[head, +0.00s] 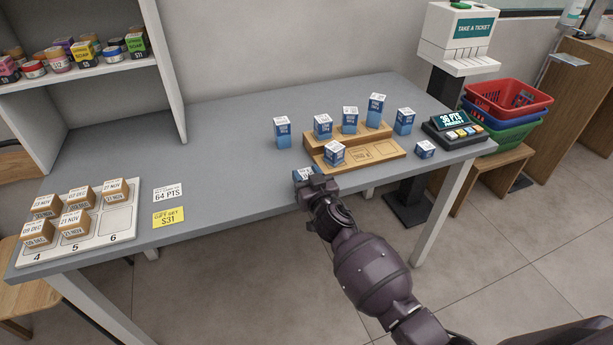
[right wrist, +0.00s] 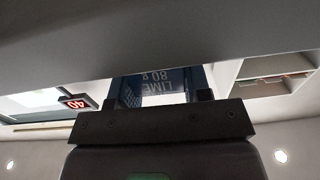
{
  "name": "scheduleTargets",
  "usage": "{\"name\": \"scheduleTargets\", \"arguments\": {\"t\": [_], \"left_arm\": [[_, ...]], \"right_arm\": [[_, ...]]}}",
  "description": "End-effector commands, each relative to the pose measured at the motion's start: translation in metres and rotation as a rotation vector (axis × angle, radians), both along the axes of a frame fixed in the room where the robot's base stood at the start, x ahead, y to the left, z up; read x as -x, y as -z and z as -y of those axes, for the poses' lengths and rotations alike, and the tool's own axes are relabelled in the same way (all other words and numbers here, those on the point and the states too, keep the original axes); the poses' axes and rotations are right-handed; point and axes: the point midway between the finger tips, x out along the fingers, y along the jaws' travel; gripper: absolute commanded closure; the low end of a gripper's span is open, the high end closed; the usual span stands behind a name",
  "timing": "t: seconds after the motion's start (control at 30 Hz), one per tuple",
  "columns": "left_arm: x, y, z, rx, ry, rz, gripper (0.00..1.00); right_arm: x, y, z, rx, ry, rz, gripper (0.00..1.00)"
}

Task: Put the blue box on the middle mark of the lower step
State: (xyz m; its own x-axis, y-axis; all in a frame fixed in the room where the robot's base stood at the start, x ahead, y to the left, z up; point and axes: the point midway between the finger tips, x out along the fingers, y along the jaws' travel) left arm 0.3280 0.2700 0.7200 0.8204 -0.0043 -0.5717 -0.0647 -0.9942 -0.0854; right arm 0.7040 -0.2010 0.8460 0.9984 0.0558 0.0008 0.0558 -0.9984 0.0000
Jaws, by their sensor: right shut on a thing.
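The wooden two-step stand (head: 397,151) sits near the counter's right end. Its lower step bears one blue-and-white box (head: 334,154) at the left; the middle mark (head: 360,153) and the right part are bare. Several blue boxes stand on the upper step. My right gripper (head: 313,184) is at the counter's front edge, left and in front of the stand. It is shut on a blue box (head: 302,174), mostly hidden by the gripper in the head view. The right wrist view shows this box (right wrist: 152,88) between the fingers, with LIME 80 g lettering. My left gripper is out of view.
Blue boxes stand left of the stand (head: 282,132), behind its right end (head: 404,121) and at its right front (head: 425,150). A points display (head: 456,127) is at the right end. The counter's middle is clear.

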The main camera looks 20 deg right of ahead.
Motion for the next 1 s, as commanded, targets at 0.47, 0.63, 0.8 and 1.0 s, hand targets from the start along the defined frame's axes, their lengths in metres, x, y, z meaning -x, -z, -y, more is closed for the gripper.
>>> {"name": "scheduleTargets", "arguments": {"t": [0.47,0.63,0.8,1.0], "left_arm": [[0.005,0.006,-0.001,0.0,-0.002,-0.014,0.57],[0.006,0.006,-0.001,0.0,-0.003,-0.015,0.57],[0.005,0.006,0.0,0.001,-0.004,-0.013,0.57],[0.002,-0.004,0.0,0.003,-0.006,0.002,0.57]], "right_arm": [[0.0,0.004,0.0,0.0,0.0,0.0,0.3],[0.0,0.004,0.0,0.001,0.0,-0.001,0.3],[0.001,0.004,0.001,0.001,0.001,-0.001,0.3],[0.034,0.0,0.001,-0.003,0.002,0.001,0.3]]}}
